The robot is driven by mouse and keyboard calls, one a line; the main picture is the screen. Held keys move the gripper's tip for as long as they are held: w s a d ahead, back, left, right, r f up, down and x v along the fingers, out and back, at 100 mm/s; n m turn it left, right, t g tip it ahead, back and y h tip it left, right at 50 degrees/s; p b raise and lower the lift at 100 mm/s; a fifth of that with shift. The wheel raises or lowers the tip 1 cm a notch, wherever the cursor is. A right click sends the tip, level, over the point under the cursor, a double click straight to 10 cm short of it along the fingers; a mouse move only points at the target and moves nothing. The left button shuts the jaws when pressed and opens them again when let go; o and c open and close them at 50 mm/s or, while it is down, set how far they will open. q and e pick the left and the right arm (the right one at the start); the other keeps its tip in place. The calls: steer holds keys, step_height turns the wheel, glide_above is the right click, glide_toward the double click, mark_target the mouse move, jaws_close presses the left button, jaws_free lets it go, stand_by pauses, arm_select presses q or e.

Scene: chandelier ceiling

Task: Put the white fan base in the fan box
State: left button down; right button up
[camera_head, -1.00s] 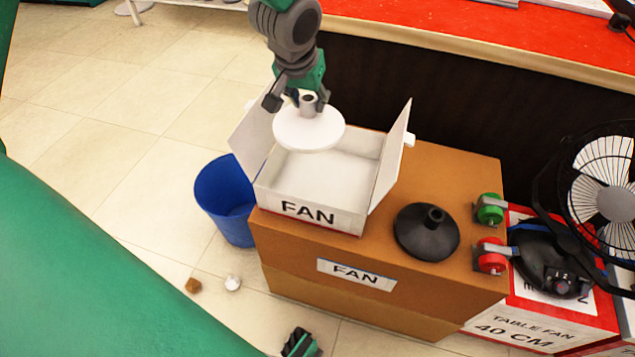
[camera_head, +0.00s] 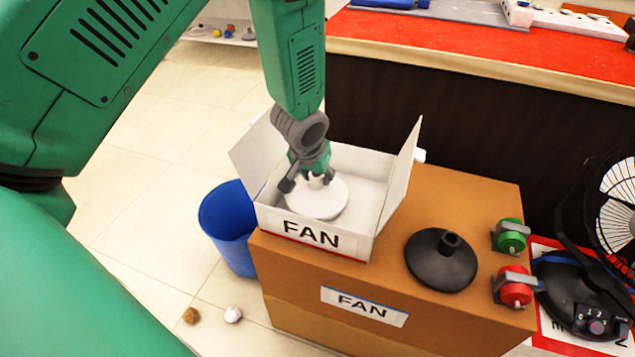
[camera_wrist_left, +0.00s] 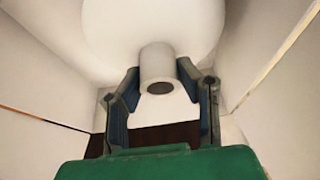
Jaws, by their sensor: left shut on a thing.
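The white fan base (camera_head: 318,203), a round disc with a short stem, is inside the open white fan box (camera_head: 365,216), toward its left side. In the left wrist view the base (camera_wrist_left: 150,25) shows with its hollow stem between the fingers. My left gripper (camera_head: 307,184) reaches down into the box and is shut on the stem. The left wrist view shows its two fingers (camera_wrist_left: 160,92) on either side of the stem. I cannot tell whether the disc touches the box floor. The box flaps stand open at left and right. My right gripper is not in view.
The fan box stands on a brown carton (camera_head: 440,325). A black fan base (camera_head: 441,260), a green-wheeled part (camera_head: 509,236) and a red-wheeled part (camera_head: 513,287) are to its right. A blue bin (camera_head: 229,228) stands left. A black fan (camera_head: 612,205) is at far right.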

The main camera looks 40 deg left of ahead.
mark_target(308, 199)
arm_select(q)
steer(key=shift+a+f, duration=0.1)
steer(key=shift+f, duration=0.65)
steer(key=shift+a, duration=0.4)
steer(key=c, duration=1.1)
jaws_free()
steer(key=shift+a+f, duration=0.1)
steer(key=shift+c, duration=0.2)
steer(key=shift+d+r, duration=0.2)
steer(key=shift+d, duration=0.2)
steer(key=shift+s+d+r, duration=0.1)
steer(key=shift+r, duration=0.25)
steer(key=a+p+v, duration=0.1)
steer(key=p+v, duration=0.3)
steer(key=v, duration=0.7)
steer(key=shift+d, duration=0.35)
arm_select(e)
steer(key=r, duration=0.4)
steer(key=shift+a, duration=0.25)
arm_select(q)
steer(key=shift+s+a, duration=0.15)
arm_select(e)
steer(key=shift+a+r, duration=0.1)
